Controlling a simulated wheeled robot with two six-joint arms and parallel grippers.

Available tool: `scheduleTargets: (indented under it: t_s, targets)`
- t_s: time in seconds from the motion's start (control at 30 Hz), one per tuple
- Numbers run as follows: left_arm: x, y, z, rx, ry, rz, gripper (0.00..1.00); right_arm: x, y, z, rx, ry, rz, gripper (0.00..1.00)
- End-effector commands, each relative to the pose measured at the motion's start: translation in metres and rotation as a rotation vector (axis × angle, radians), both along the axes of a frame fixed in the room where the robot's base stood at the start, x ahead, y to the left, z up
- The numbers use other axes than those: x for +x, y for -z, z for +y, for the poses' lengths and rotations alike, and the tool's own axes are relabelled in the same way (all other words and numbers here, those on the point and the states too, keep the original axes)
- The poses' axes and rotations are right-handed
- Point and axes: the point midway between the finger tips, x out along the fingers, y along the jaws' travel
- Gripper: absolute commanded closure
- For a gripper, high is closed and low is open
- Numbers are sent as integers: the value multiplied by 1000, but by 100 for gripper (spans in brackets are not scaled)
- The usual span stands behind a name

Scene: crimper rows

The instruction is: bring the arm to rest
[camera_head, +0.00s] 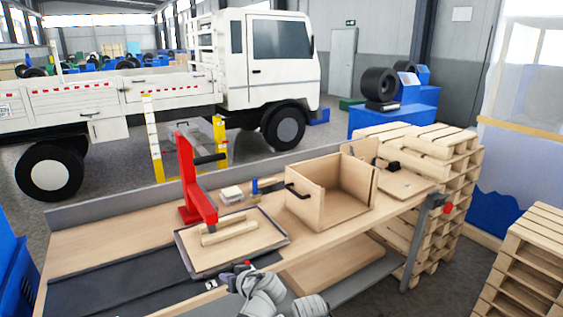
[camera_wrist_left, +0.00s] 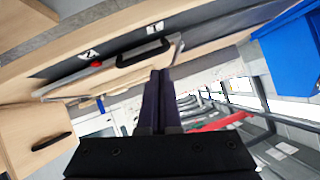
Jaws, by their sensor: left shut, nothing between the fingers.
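My left gripper (camera_head: 240,272) is at the front edge of the workbench (camera_head: 95,235), partly hidden by my pale arm. In the left wrist view its two dark fingers (camera_wrist_left: 161,75) lie together, with nothing between them. The left arm comes up from the bottom of the head view. My right gripper does not show; a pale rounded piece at the bottom, right of the left arm, looks like part of my other arm.
A red press (camera_head: 190,180) stands on the bench by a dark-rimmed tray (camera_head: 183,246) holding wooden pieces. An open wooden box (camera_head: 305,207) stands to the right. Stacked pallets (camera_head: 455,165) flank the bench's right end. A white truck (camera_head: 270,65) is behind.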

Motion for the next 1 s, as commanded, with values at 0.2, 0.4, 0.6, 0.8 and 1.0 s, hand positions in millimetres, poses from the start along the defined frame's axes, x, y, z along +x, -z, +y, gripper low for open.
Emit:
scheduleTargets:
  t_s: [0.2,0.4,0.6,0.8,1.0]
  targets:
    - [-100,58,-53,-140,213,582,100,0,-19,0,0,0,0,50]
    - [-169,77,-103,-261,499,923,100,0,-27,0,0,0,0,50]
    - [-196,78,-123,-314,641,1039,100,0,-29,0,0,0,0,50]
    - [-197,79,-125,-317,653,1047,100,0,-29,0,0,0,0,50]
    - [-197,79,-125,-317,651,1044,100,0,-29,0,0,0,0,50]
